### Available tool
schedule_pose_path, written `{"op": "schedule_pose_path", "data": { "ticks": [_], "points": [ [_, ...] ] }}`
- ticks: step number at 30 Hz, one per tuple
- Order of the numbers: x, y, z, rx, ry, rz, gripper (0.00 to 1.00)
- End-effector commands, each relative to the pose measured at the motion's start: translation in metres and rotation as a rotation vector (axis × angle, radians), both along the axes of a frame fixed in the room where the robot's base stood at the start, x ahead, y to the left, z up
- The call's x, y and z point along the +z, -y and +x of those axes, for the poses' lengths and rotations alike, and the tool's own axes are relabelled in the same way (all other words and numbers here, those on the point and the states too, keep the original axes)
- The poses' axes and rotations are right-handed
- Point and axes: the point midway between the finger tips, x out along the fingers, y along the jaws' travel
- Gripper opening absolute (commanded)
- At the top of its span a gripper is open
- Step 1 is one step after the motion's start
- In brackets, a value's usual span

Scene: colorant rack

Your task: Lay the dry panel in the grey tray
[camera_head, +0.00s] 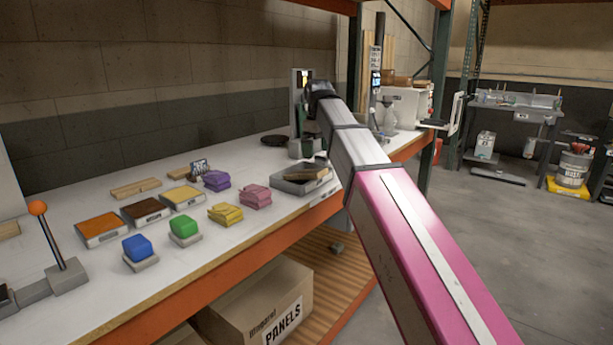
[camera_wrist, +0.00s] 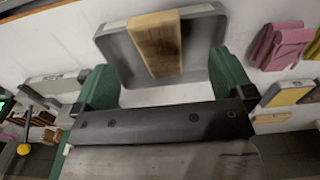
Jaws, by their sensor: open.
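The grey tray (camera_head: 290,187) stands near the front edge of the white bench, and it shows in the wrist view (camera_wrist: 198,72). A brown wooden panel (camera_wrist: 155,45) lies in it, with one end reaching the far rim. I cannot tell whether that end rests on the rim. In the head view the panel (camera_head: 318,173) is small, beside a dark patch. My gripper (camera_wrist: 163,80) has its two green fingers spread wide, with nothing held between them. In the head view my gripper (camera_head: 303,140) is above and behind the tray, partly hidden by my arm.
Orange, brown and yellow pads (camera_head: 183,197) sit farther left. An orange-knobbed lever (camera_head: 62,260) stands at the near left. A panels box (camera_head: 265,305) is below.

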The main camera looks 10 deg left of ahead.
Motion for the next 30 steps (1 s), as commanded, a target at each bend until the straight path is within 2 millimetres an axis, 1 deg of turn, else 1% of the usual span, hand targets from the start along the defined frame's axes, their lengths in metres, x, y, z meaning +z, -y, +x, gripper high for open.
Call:
{"op": "schedule_pose_path", "data": {
  "ticks": [1,3,8,10,14,18,21,26,29,30],
  "points": [
    [-0.007,0.001,-0.001,0.000,0.000,0.000,0.99],
    [-0.014,0.001,0.000,0.000,0.000,0.000,0.99],
    [-0.022,0.003,0.000,-0.001,0.000,0.000,0.99],
    [-0.029,0.005,0.001,-0.001,0.000,0.000,0.99],
    [-0.047,0.011,0.003,-0.002,-0.001,0.000,0.99],
    [-0.064,0.011,0.003,-0.001,0.000,0.000,0.99],
    [-0.068,0.010,0.004,-0.001,0.000,0.000,0.99],
    [-0.067,0.010,0.004,0.000,0.000,0.001,0.99],
    [-0.067,0.010,0.004,0.000,0.000,0.001,0.70],
    [-0.067,0.010,0.004,0.000,0.000,0.001,0.57]
  ]
}}
